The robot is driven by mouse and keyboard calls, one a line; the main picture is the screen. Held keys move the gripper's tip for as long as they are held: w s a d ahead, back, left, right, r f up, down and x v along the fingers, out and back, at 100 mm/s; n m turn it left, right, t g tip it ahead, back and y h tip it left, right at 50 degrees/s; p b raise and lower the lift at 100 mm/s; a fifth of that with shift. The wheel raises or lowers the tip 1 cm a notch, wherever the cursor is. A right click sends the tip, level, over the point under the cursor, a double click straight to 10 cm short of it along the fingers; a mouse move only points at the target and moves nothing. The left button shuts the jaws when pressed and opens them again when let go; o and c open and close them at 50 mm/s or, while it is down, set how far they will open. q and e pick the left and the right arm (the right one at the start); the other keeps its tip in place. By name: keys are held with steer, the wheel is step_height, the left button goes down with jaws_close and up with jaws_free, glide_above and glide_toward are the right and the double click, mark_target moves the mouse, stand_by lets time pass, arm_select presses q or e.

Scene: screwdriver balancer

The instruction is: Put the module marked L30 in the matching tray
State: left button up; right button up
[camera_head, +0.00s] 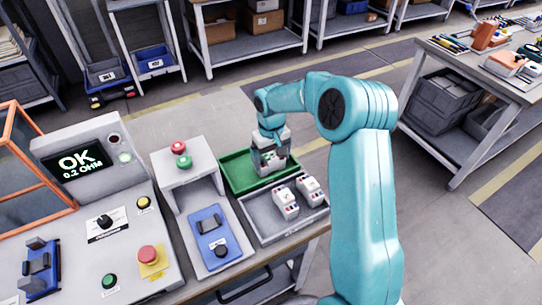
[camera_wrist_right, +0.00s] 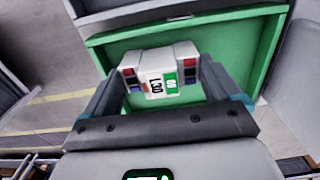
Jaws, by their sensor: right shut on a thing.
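My right gripper (camera_head: 268,163) is over the green tray (camera_head: 237,173) in the head view. In the right wrist view its fingers (camera_wrist_right: 160,75) are shut on a white module (camera_wrist_right: 158,77). The module carries an L30 label, a green patch, and small red and blue parts at its ends. The green tray (camera_wrist_right: 252,50) lies behind and below it in that view. I cannot tell whether the module touches the tray floor. My left gripper is out of view.
A grey tray (camera_head: 262,229) in front of the green one holds two white modules (camera_head: 286,203) (camera_head: 311,190). To the left are a stand with red and green buttons (camera_head: 181,156), a blue fixture (camera_head: 209,231), and a console whose screen (camera_head: 78,161) reads OK 0.2 OHM.

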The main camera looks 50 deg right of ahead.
mark_target(272, 157)
steer(key=shift+a+r, duration=0.1)
steer(key=shift+r, duration=0.05)
steer(key=shift+f, duration=0.3)
steer(key=o, duration=1.2)
step_height(272, 157, up, 13)
steer(key=shift+f, duration=0.2)
steer(key=shift+s, duration=0.1)
